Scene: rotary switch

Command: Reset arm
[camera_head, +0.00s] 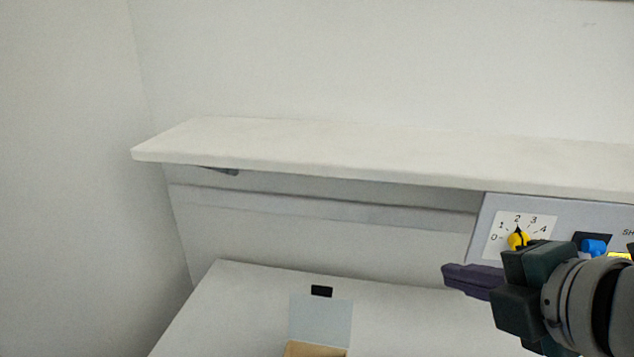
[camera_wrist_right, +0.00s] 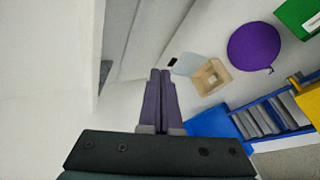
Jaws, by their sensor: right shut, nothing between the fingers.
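My right gripper (camera_head: 447,275) reaches in from the right in the head view, in front of the lower left part of a grey switch panel (camera_head: 480,228). Its purple fingers point left and are closed together with nothing between them; they also show in the right wrist view (camera_wrist_right: 161,72). A yellow rotary knob (camera_head: 517,240) sits on a white dial marked 0 to 4, and its pointer appears to be near 2. My gripper body hides part of the panel below the knob. My left gripper is in neither view.
A white shelf (camera_head: 300,145) runs along the wall above a white table (camera_head: 240,300). An open box (camera_head: 316,349) stands on the table. A purple round object (camera_wrist_right: 254,47), a blue rack (camera_wrist_right: 212,122), and green (camera_wrist_right: 297,14) and yellow (camera_wrist_right: 312,102) items show in the wrist view.

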